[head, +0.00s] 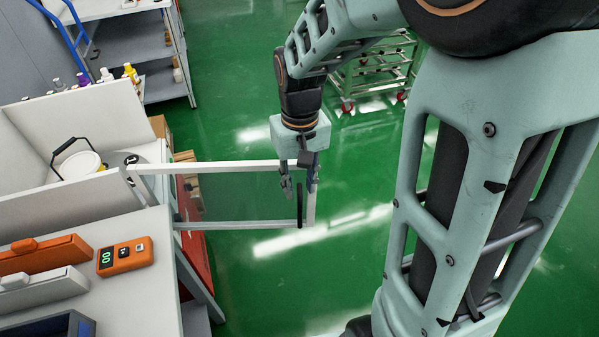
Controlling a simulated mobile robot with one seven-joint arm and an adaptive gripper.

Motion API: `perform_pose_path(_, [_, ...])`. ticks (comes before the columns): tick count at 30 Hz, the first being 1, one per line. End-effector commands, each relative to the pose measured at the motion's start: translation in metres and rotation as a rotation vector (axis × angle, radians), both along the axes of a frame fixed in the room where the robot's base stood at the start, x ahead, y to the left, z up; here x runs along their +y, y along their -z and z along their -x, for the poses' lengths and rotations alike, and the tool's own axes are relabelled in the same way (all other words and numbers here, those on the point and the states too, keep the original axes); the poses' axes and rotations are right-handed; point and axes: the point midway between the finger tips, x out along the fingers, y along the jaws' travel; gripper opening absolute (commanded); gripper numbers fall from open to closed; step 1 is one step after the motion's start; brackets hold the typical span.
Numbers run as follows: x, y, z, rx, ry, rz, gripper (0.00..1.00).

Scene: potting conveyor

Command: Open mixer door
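The mixer door (225,224) is a light-framed panel with a see-through middle. It stands out from the right side of the white enclosure, over the green floor. A dark upright handle (300,210) is on its far right end. My gripper (299,188) points down at that end. Its two fingers are apart, one on each side of the handle's top, with a gap showing between them. Whether a finger touches the handle or the frame is too small to tell. A white bucket (80,165) with a black grip stands inside the enclosure.
An orange meter (125,256) and an orange case (45,254) lie on the bench at the lower left. A shelf unit (150,50) with bottles nearby is at the upper left. A green wheeled rack (375,72) stands behind my gripper. Green floor beyond the door is clear.

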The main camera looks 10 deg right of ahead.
Motion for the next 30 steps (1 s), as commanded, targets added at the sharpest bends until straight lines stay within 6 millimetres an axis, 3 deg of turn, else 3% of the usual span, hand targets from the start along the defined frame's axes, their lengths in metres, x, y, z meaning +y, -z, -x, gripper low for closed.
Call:
perform_pose_path(3, [0.0,-0.021,-0.001,-0.004,0.0,-0.001,0.27])
perform_pose_path(9, [0.0,-0.037,0.0,-0.001,-0.001,0.0,0.27])
perform_pose_path(24, [-0.001,-0.038,0.0,0.0,0.001,0.001,0.27])
perform_pose_path(26, [-0.006,-0.038,-0.003,-0.005,0.006,0.003,0.27])
perform_pose_path(30, [-0.034,-0.038,-0.016,-0.035,0.033,0.023,0.27])
